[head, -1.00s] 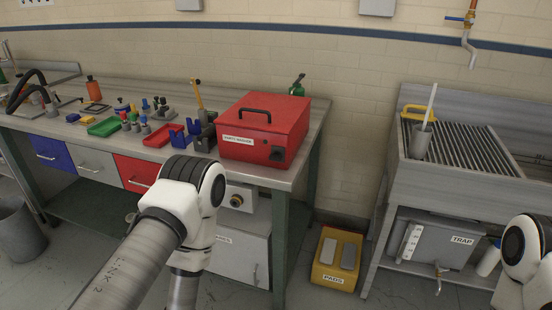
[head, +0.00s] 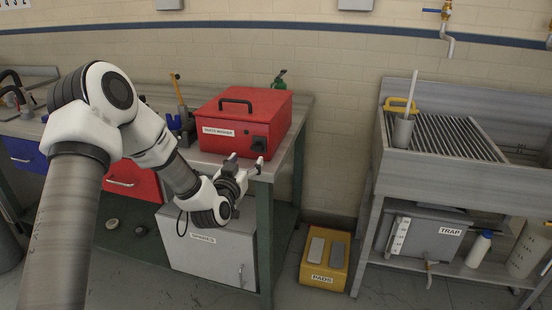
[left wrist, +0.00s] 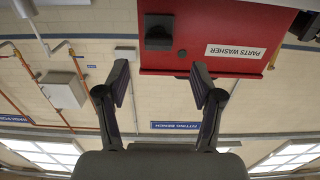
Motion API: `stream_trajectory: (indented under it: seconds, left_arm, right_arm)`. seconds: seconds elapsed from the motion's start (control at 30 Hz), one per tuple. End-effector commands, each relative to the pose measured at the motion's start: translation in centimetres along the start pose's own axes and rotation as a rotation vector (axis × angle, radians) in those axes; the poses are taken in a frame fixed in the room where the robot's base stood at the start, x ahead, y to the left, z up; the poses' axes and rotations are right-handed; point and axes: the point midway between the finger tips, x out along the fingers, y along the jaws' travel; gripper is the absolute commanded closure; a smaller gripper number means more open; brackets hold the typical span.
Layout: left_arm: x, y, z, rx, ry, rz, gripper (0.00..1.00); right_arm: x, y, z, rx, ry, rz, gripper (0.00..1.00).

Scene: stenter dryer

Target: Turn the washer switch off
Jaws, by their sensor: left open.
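The red parts washer (head: 225,115) stands on the bench near its right end, with a black handle on its lid. Its black switch (head: 258,144) is low on the right of the front face. My left gripper (head: 247,162) is open and empty, in front of and a little below the switch. In the left wrist view, which is upside down, the washer (left wrist: 210,35) shows at the top. The switch (left wrist: 158,32) lies beyond and roughly between the spread fingers (left wrist: 160,80), apart from them. The switch position is too small to tell. My right gripper is out of view.
The grey bench (head: 312,104) has a yellow-handled tool (head: 180,90) left of the washer. A green can (head: 281,79) stands behind it. A yellow pads box (head: 308,272) is on the floor to the right, before a metal sink (head: 425,170). The floor between is clear.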

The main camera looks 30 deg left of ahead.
Motion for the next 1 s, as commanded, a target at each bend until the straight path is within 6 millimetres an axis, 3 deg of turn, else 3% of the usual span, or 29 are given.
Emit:
stream_trajectory:
  seconds: [0.4,0.73,0.77,0.9,1.0]
  left_arm:
    - [6.6,0.2,-0.3,0.004,0.001,0.004,0.33]
    - [7.7,0.3,-0.2,0.001,-0.002,0.005,0.33]
    - [7.7,0.3,-0.2,0.001,-0.001,0.005,0.40]
    - [7.7,0.3,-0.2,0.001,-0.001,0.005,0.90]
    - [7.7,0.3,-0.2,0.001,-0.001,0.005,0.94]
  right_arm:
    - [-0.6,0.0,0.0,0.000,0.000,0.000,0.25]
    - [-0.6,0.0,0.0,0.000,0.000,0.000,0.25]
    - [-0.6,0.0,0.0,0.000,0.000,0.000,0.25]
    - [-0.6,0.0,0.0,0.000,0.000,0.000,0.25]
    - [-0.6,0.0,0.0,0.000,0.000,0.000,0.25]
